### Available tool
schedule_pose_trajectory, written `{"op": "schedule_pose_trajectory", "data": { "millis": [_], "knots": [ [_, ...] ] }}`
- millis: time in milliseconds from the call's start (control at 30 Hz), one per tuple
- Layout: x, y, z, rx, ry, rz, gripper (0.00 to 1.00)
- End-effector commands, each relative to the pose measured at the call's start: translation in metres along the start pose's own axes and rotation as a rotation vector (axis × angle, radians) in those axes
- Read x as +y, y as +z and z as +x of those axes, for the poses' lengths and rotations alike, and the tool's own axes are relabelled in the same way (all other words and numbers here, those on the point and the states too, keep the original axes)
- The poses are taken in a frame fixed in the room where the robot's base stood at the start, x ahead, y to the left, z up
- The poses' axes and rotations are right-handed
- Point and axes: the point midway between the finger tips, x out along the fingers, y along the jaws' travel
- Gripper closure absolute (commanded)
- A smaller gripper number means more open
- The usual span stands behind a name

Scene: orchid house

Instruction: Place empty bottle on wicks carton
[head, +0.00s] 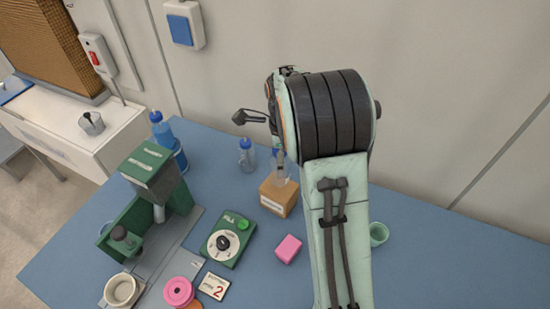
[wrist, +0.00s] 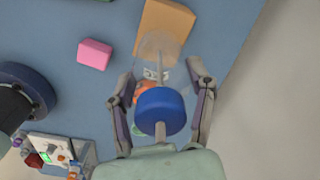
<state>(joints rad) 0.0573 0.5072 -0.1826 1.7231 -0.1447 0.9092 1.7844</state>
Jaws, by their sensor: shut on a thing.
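The wicks carton (head: 278,199), a small brown box with a white label, stands on the blue table; its top also shows in the wrist view (wrist: 170,20). My gripper (wrist: 161,76) is shut on the clear, blue-capped empty bottle (wrist: 160,108), with a finger on each side. In the head view the bottle (head: 281,172) looks upright, its lower end at the carton's top. I cannot tell whether it touches the carton. My arm hides most of the gripper there.
Another clear blue-capped bottle (head: 247,158) stands behind the carton, to its left. A pink block (head: 288,249) and a green dial device (head: 229,240) are in front. A green cup (head: 378,234) is right of my arm. A green machine (head: 150,185) stands left.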

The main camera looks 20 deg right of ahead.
Motion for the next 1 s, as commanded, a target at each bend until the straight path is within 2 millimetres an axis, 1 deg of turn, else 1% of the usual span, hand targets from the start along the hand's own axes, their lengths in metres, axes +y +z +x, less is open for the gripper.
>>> {"op": "schedule_pose_trajectory", "data": {
  "millis": [67, 200, 233, 600, 633, 700, 1000],
  "knots": [
    [-0.005, 0.001, 0.007, 0.0, 0.002, 0.0, 0.73],
    [-0.003, 0.001, 0.03, 0.0, 0.004, 0.0, 0.73],
    [-0.003, 0.001, 0.033, 0.0, 0.003, 0.0, 0.73],
    [-0.003, 0.001, 0.038, 0.0, 0.001, 0.0, 0.73],
    [-0.003, 0.001, 0.038, 0.0, 0.001, 0.0, 0.4],
    [-0.003, 0.001, 0.038, 0.0, 0.001, 0.0, 0.2],
    [-0.003, 0.0, 0.037, 0.0, 0.0, 0.0, 0.2]
  ]
}}
